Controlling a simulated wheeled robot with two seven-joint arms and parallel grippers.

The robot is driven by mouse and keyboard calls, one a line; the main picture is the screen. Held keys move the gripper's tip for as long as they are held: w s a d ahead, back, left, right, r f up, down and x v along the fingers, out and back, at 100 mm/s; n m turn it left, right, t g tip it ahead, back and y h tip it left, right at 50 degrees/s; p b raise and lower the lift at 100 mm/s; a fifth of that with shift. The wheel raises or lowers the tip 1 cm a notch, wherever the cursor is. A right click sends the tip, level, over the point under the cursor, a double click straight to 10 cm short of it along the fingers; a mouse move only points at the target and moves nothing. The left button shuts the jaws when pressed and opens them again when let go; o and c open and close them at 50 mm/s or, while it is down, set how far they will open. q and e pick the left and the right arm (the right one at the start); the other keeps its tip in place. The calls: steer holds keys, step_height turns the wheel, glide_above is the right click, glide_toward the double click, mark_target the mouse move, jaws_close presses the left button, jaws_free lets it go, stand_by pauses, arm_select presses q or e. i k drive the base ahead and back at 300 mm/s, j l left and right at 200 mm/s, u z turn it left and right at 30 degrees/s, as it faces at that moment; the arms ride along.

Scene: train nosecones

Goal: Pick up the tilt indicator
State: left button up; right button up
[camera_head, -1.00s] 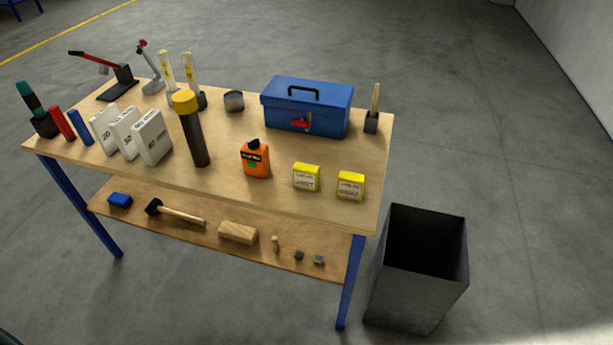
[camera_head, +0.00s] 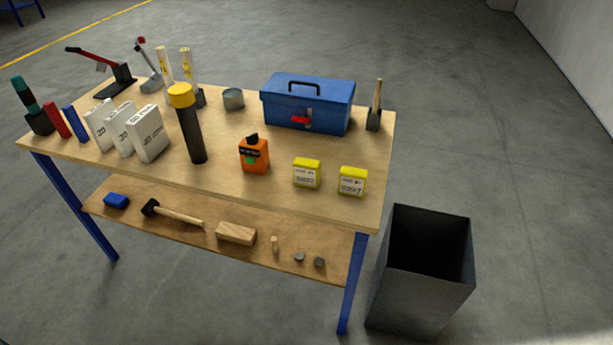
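No label that I can read names a tilt indicator, so I cannot tell for certain which object it is. Two small yellow boxes with white labels stand near the front right of the table top: a left yellow box (camera_head: 307,173) and a right yellow box (camera_head: 352,181). Their print is too small to read. Two small grey pieces, a left one (camera_head: 299,257) and a right one (camera_head: 319,262), lie on the lower shelf. Neither of my grippers is in view.
The wooden workbench (camera_head: 225,137) holds a blue toolbox (camera_head: 307,106), an orange bottle (camera_head: 254,156), a black cylinder with yellow cap (camera_head: 191,128) and several white boxes. A dark open bin (camera_head: 415,290) stands right of it. Floor in front is clear.

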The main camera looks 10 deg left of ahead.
mark_target(305, 171)
steer(key=i+l+u, duration=0.2)
steer(key=l, duration=0.2)
steer(key=i+l+u, duration=0.2)
steer(key=l, duration=0.2)
steer(key=l+u, duration=0.15)
steer(key=l, duration=0.25)
steer(key=i+l+u, duration=0.2)
steer(key=l, duration=0.3)
steer(key=l+u, duration=0.2)
steer(key=l, duration=0.25)
